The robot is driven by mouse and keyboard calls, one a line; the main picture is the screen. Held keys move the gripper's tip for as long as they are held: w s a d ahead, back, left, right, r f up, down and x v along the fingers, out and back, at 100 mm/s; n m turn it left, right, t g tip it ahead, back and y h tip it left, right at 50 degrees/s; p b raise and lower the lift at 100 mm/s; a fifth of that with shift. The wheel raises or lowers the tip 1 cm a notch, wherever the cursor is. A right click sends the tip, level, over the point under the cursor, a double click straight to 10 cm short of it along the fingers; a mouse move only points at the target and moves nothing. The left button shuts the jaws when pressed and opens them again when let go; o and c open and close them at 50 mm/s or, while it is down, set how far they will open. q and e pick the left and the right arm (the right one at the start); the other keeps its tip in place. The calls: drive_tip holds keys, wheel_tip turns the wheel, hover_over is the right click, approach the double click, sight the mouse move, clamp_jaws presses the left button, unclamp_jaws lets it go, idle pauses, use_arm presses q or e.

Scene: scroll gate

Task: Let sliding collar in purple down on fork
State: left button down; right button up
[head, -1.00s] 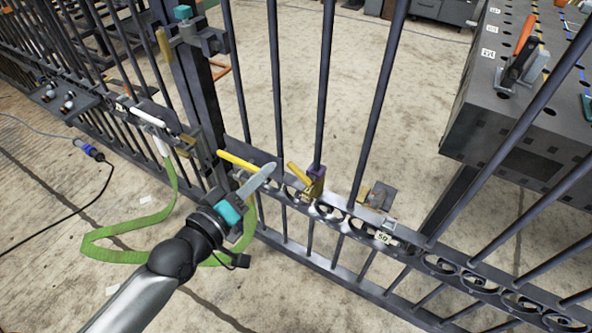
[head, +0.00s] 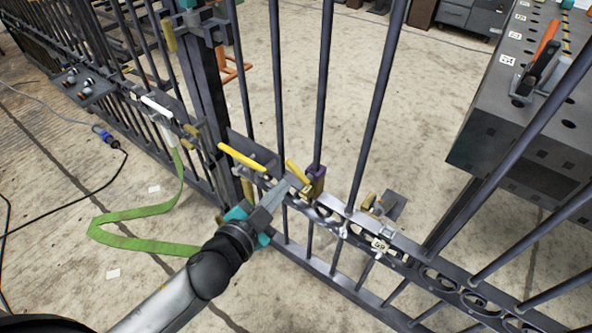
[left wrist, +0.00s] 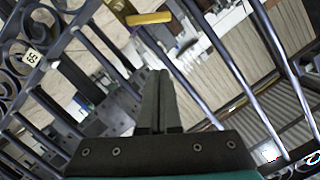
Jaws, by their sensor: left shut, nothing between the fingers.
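The purple sliding collar (head: 316,172) is around an upright bar of the gate, just above the ornamental rail. A yellow lever (head: 297,172) sticks out beside it to the left, and a brass-coloured part is just below. I cannot clearly tell which part is the fork. My left gripper (head: 293,181) is shut and empty, its tips close to the lever and left of the collar. I cannot tell whether they touch. In the left wrist view the shut fingers (left wrist: 159,75) point toward the bars, and the yellow lever (left wrist: 148,18) is above them. My right gripper is not in view.
A longer yellow handle (head: 241,157) is left of the gripper, by the thick gate post. A numbered tag (head: 380,245) hangs on the rail to the right. A grey perforated table (head: 535,130) stands behind the bars.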

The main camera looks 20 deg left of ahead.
use_arm(q)
drive_tip(key=b, duration=0.3)
hover_over(289, 167)
drive_tip(key=s+d, duration=0.3)
drive_tip(key=d, duration=0.1)
wheel_tip(289, 167, down, 2)
drive_tip(key=shift+w+a+f+b, duration=0.2)
drive_tip(key=shift+a+f+b, duration=0.55)
drive_tip(key=shift+f, duration=0.4)
drive_tip(key=shift+w+a+f+b, duration=0.1)
drive_tip(key=shift+a+f+b, duration=0.2)
drive_tip(key=shift+a+f, duration=0.15)
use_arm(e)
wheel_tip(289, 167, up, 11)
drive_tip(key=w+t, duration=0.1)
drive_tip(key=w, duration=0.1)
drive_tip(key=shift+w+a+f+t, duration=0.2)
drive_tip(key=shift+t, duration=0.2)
